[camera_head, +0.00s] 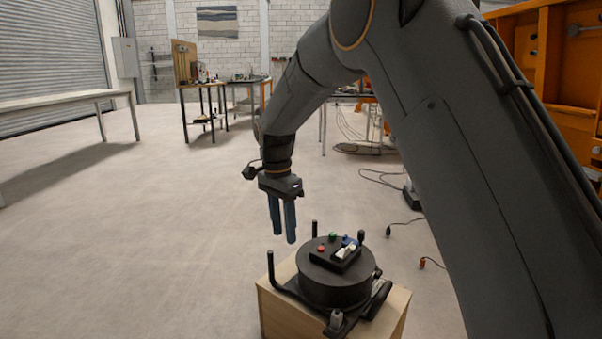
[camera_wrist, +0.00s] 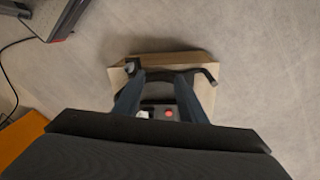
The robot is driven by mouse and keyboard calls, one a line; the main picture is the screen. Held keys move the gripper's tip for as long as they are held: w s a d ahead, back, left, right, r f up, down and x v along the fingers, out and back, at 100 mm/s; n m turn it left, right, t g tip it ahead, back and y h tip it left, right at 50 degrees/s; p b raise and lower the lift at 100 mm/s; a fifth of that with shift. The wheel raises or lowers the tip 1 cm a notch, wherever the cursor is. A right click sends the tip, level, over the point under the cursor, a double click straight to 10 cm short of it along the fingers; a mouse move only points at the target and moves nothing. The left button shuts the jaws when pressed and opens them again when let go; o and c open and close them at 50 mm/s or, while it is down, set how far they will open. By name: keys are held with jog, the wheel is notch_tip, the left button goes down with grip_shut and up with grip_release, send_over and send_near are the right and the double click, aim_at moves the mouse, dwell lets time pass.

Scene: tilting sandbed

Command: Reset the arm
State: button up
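My gripper (camera_head: 285,238) hangs pointing down from my bent arm in the head view. Its two fingers are parallel with a gap between them, and I see nothing held. In the wrist view my gripper (camera_wrist: 160,76) also shows its fingers spread apart, with the stand below visible between them. The gripper is in the air above and slightly to the left of a round black device (camera_head: 330,285), apart from it in the head view. The device carries a small black panel with red, green, blue and white parts on top. In the wrist view the red part (camera_wrist: 169,113) shows between the fingers.
The device sits on a light wooden box (camera_head: 282,313) with upright black posts around it. Cables (camera_head: 385,178) lie on the floor to the right. A long table (camera_head: 60,101) stands at left and a work table (camera_head: 203,87) further back. The floor at left is clear.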

jog(key=s+d+f+n+y, duration=0.15)
jog(key=s+n, duration=0.75)
jog(key=s, duration=0.9)
jog(key=s+d+f+n, duration=0.25)
jog(key=s+n, duration=0.55)
jog(key=s, duration=1.1)
jog(key=d+r+m+p, duration=0.3)
jog(key=d+r+p, duration=0.6)
jog(key=r+p, duration=0.4)
jog(key=d+r+m+p, duration=0.4)
jog(key=d+r+p, duration=0.6)
jog(key=r+p, duration=0.3)
jog(key=shift+w+d+r+t+h+p, duration=0.3)
jog(key=shift+w+r+h+p, duration=0.05)
jog(key=shift+p, duration=0.45)
